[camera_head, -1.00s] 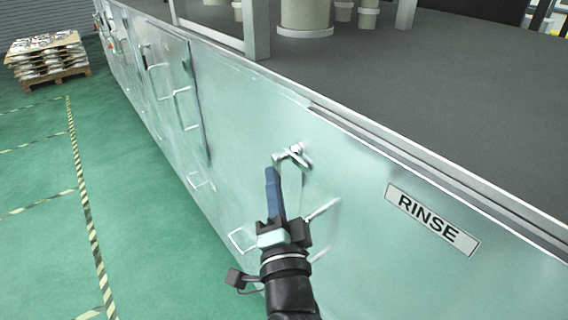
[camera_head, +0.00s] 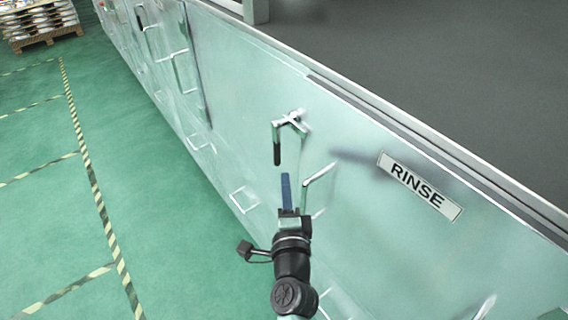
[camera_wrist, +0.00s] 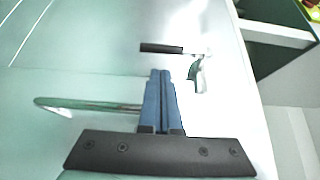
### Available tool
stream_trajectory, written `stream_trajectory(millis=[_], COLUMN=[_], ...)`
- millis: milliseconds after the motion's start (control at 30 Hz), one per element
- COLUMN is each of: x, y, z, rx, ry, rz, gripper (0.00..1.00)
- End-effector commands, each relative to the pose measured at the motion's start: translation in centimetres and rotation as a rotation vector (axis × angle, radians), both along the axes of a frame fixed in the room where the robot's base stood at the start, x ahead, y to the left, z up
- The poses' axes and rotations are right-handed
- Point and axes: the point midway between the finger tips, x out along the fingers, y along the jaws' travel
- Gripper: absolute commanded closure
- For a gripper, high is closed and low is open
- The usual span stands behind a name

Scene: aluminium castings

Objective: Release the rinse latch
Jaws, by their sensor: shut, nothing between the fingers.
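The rinse latch (camera_head: 290,122) is a metal crank-shaped lever on the pale panel, left of the RINSE sign (camera_head: 420,185). Its black grip (camera_head: 277,152) hangs down at the lever's left end. In the wrist view the grip (camera_wrist: 161,47) lies sideways, with the metal part of the latch (camera_wrist: 200,68) to its right. My gripper (camera_head: 286,178) is below the grip, apart from it in the head view. Its two blue fingers are together and empty. They also show in the wrist view (camera_wrist: 160,75), just below the grip in the picture.
A metal bar handle (camera_head: 318,175) sticks out from the panel close to the right of my gripper; it also shows in the wrist view (camera_wrist: 85,105). More handles line the panel to the left. The green floor (camera_head: 60,220) beside it is clear. A loaded pallet (camera_head: 40,25) stands far left.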

Motion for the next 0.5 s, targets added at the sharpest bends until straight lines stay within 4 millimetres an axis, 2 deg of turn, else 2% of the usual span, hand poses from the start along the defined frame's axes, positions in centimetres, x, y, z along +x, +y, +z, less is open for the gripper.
stream_trajectory(millis=[33,200,500], x=[1.0,3.6,5.8], y=[0.1,0.1,0.2], z=[0.1,0.1,0.0], rx=[0.001,0.000,-0.001], ry=[-0.002,-0.002,-0.001], rz=[0.000,-0.001,-0.001], gripper=[1.00,1.00,1.00])
